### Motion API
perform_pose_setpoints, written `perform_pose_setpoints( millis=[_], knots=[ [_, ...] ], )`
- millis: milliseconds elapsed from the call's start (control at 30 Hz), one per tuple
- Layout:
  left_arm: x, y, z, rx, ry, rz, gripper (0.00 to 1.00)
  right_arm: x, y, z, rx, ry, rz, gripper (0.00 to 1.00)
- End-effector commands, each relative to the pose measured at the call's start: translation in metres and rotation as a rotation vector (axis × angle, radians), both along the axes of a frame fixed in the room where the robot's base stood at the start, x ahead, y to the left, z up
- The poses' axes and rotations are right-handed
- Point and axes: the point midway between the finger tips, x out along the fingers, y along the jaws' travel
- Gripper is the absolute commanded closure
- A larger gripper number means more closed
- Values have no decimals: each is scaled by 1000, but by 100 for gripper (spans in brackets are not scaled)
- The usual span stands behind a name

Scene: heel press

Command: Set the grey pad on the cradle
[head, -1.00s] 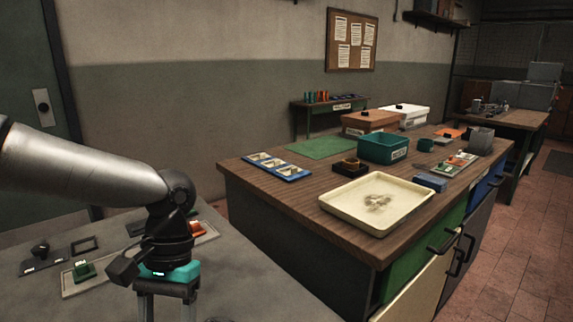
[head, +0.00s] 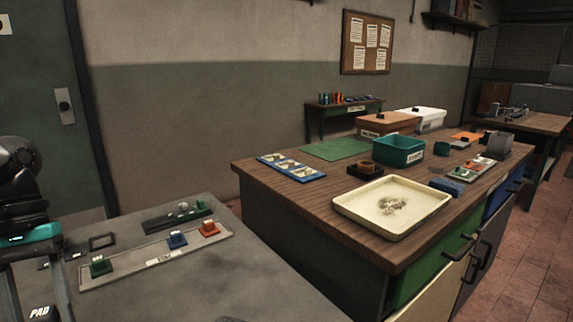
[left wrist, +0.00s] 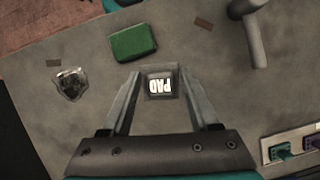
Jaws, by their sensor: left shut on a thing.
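The grey pad (head: 40,312), a small block with white PAD lettering, is at the bottom left of the head view. It also shows in the left wrist view (left wrist: 160,84), between the fingertips. My left gripper (left wrist: 160,98) is shut on it, the fingers on either side of it over the grey bench. In the head view, the gripper is cut by the left edge. I cannot tell which thing is the cradle. My right gripper is not in view.
On the grey bench, a tray (head: 140,269) holds green, blue and orange pieces. A dark strip (head: 178,218) and a black frame (head: 102,241) lie behind it. In the left wrist view, a green block (left wrist: 133,42) and a grey cylinder (left wrist: 257,42) are nearby.

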Motion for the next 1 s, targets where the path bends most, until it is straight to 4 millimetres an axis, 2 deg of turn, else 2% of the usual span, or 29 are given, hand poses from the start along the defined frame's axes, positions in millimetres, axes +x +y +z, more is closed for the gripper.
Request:
perform_pose_setpoints(
  millis=[100,300,567,867,1000],
  knots=[
    [-17,24,-2,-6,-4,94,94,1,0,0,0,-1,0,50],
    [-42,41,-19,-8,-4,200,94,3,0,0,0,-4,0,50],
    [-57,34,-47,-8,-1,246,94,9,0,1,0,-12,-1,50],
    [-57,32,-48,-3,-6,247,94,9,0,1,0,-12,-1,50],
    [-59,28,-55,6,-1,243,94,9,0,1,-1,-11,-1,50]
  ],
)
